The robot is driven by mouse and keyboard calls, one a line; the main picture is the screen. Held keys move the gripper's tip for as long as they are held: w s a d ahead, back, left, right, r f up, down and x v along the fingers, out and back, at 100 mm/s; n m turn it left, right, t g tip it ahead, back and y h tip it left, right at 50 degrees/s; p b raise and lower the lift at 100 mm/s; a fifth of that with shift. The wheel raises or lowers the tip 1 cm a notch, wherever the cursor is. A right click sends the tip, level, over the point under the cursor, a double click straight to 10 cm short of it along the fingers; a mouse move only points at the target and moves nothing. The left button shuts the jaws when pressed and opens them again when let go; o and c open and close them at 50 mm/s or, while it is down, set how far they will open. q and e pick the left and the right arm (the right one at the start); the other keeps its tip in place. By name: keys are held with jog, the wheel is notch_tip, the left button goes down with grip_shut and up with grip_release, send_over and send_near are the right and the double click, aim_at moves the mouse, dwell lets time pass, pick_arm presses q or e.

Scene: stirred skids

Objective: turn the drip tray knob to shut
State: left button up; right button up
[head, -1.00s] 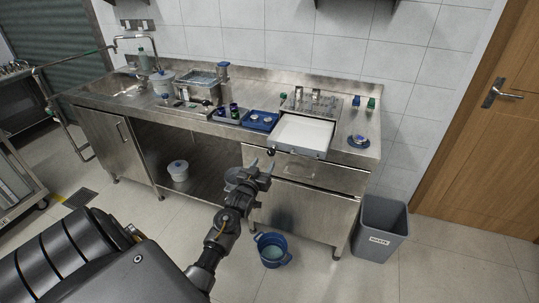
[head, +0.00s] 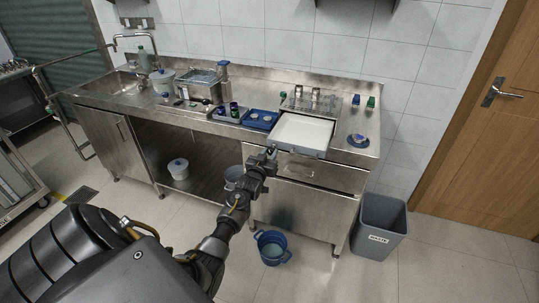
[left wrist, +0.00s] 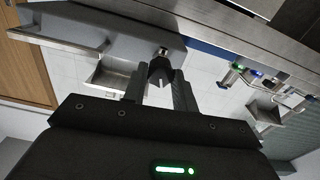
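The drip tray (head: 302,133) is a pale, shallow tray with a metal front, set in the steel counter at its right half. Its small black knob (left wrist: 160,69) shows in the left wrist view on a short metal stem, ahead of and between my left fingertips. My left gripper (head: 271,154) is at the tray's front left corner and hides the knob in the head view. In the left wrist view the gripper (left wrist: 160,84) has its two fingers apart around the knob, with narrow gaps; contact cannot be told. My right gripper is not in view.
The steel counter (head: 227,128) carries a blue tray (head: 260,120), a metal bin and small bottles to the left. A drawer front (head: 319,172) lies below the drip tray. A blue bucket (head: 272,248) and grey waste bin (head: 379,227) stand on the floor.

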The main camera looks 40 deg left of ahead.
pick_arm(q)
jog(key=c, duration=0.4)
jog(key=shift+o, duration=0.2)
jog(key=m, duration=0.5)
jog(key=shift+m, duration=0.3)
jog(key=m, duration=0.5)
jog(key=shift+d+p, duration=0.1)
jog(key=shift+p, duration=0.2)
jog(key=m, duration=0.6)
jog(key=shift+m+p, duration=0.4)
jog(key=m, duration=0.5)
jog(key=shift+f+p, duration=0.15)
jog(key=shift+p, duration=0.25)
jog(key=shift+m, duration=0.3)
